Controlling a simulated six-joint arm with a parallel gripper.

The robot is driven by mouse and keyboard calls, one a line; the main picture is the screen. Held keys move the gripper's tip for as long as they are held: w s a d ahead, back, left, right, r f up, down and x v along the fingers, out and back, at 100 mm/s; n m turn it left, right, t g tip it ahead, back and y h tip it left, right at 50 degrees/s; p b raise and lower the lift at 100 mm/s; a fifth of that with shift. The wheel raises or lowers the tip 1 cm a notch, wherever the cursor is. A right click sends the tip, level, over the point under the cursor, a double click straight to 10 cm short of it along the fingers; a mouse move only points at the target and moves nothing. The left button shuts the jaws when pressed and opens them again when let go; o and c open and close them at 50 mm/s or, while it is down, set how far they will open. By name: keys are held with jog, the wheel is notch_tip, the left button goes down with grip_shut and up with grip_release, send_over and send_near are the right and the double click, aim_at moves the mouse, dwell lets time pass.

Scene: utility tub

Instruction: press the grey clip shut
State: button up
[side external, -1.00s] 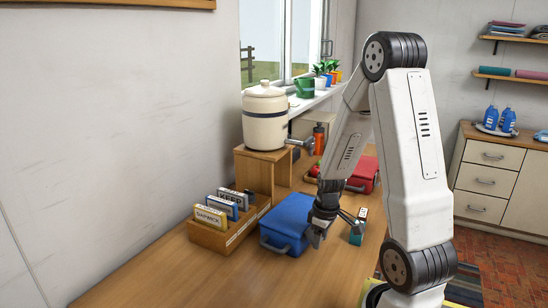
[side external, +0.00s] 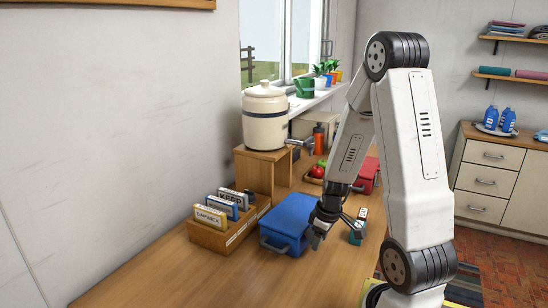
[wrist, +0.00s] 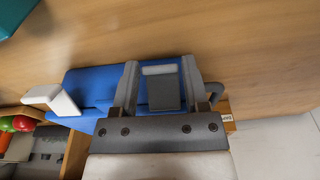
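The blue box (side external: 287,222) lies on the wooden bench, its handle toward the front. In the wrist view the blue box (wrist: 85,82) shows beneath my gripper. A grey clip (wrist: 163,92) with a pale edge sits between my two fingers. A second, pale clip (wrist: 52,99) sticks out at the box's left end. My gripper (wrist: 159,66) is open, with one finger either side of the grey clip; I cannot tell whether they touch it. In the side view my gripper (side external: 332,226) is at the box's right edge and hides the clips.
A wooden rack (side external: 228,230) of labelled cards stands left of the box. A teal item (side external: 357,235) lies right of my gripper. Behind are a red box (side external: 365,175), a tray with red and green produce (side external: 318,171) and a cream crock (side external: 265,118). The front bench is clear.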

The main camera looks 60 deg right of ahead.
jog(key=shift+o, duration=1.2)
jog(key=shift+r, duration=0.2)
notch_tip(320, 180, up, 7)
jog(key=s, duration=0.1)
jog(key=shift+r, duration=0.15)
jog(key=shift+s, duration=0.1)
